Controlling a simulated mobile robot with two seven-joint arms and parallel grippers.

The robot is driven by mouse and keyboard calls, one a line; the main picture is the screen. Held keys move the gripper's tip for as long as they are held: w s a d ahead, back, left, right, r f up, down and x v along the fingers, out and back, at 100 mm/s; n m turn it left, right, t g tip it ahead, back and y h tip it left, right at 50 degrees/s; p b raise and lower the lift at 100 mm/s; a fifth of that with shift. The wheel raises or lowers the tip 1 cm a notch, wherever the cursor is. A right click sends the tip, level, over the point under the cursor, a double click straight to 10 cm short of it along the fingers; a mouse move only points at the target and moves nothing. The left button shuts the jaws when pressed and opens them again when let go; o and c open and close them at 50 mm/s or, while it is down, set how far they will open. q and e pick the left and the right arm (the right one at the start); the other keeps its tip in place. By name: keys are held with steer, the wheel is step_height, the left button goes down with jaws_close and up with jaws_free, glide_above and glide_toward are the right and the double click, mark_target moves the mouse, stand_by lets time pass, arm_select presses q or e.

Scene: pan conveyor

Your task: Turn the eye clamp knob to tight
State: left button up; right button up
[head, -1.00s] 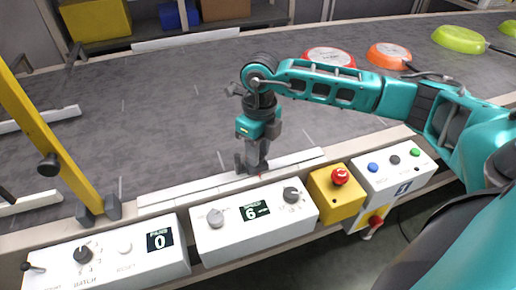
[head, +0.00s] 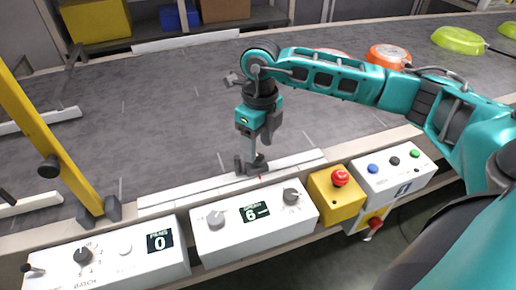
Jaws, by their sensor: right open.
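A black round knob (head: 48,166) sits on the yellow slanted post (head: 40,135) at the left; it looks like the eye clamp knob. Any marks showing its setting are too small to read. My right gripper (head: 251,167) points down over the white rail strip at the near belt edge, behind the middle control box. Its fingers are apart with nothing visible between them. It is well to the right of the knob and clear of it. My left gripper is not in view.
Near the front edge stand a white box with a display reading 0 (head: 160,240), a speed box reading 6 (head: 255,213), a yellow box with a red button (head: 340,177) and a button box (head: 393,166). Pans (head: 460,40) lie at the far right.

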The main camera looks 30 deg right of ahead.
mark_target(259, 155)
step_height(259, 155, up, 10)
steer(key=shift+d, duration=0.15)
stand_by(0.7)
